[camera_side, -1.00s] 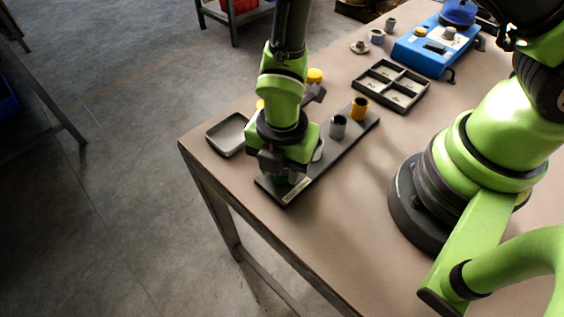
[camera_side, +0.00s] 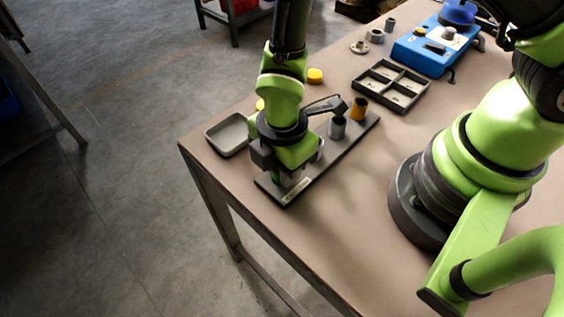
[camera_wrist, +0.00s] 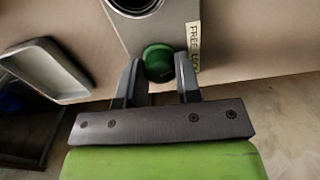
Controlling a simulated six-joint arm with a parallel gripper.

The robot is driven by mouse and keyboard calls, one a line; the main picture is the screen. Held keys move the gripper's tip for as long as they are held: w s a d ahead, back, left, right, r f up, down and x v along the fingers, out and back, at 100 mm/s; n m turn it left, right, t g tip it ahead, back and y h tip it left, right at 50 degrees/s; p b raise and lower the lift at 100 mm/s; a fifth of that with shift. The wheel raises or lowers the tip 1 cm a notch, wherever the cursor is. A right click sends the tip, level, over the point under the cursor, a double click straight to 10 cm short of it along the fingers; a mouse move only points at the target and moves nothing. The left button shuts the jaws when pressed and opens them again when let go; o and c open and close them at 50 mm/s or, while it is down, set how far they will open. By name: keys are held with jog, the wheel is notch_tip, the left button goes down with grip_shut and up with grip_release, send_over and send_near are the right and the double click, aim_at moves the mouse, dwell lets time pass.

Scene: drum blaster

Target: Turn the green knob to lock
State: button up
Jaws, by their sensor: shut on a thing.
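The green knob (camera_wrist: 158,63) sits near the end of a grey base plate (camera_wrist: 176,28), beside a label with partly readable lettering (camera_wrist: 194,42). My gripper (camera_wrist: 158,70) is shut on the knob, with one finger on each side of it. In the side view my gripper (camera_side: 283,178) points down over the near end of the plate (camera_side: 292,192) and hides most of the knob.
A grey tray (camera_side: 214,141) lies left of the plate. A four-compartment dark tray (camera_side: 372,84) and a blue box (camera_side: 414,58) are farther back. The table's left edge is close.

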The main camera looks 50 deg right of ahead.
jog(key=m, duration=0.6)
jog(key=shift+m, duration=0.3)
jog(key=m, duration=0.6)
jog(key=shift+m, duration=0.3)
jog(key=o, duration=0.9)
jog(key=shift+r, duration=0.1)
notch_tip(320, 180, up, 10)
jog(key=shift+f, duration=0.1)
